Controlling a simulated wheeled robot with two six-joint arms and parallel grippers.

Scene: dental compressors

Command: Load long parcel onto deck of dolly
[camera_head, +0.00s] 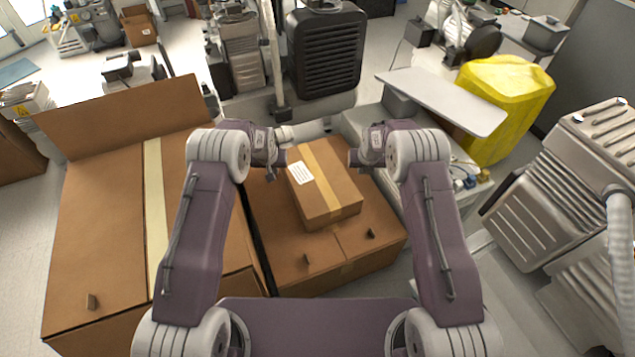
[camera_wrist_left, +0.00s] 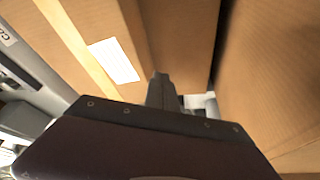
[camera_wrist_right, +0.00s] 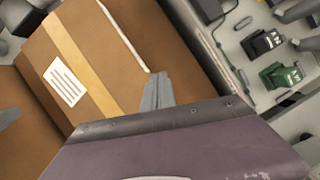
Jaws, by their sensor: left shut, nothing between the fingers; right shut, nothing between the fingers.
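The long parcel (camera_head: 335,199) is a brown cardboard box with a yellow tape strip and a white label. It lies on top of a larger brown carton (camera_head: 282,262). My left gripper (camera_head: 280,165) is shut and empty at the parcel's left side, near its far end. My right gripper (camera_head: 356,160) is shut and empty at its right side. The parcel also shows in the left wrist view (camera_wrist_left: 112,25) and the right wrist view (camera_wrist_right: 125,55), with the finger tips close against its sides. Whether they touch it is unclear. I cannot make out a dolly deck for certain.
A large open-flapped carton (camera_head: 105,225) stands at the left. A dark finned machine (camera_head: 328,55) is behind the parcel. A grey flat panel (camera_head: 445,98) and a yellow wrapped box (camera_head: 505,95) are at the right, with a metal-cased unit (camera_head: 560,190) nearer.

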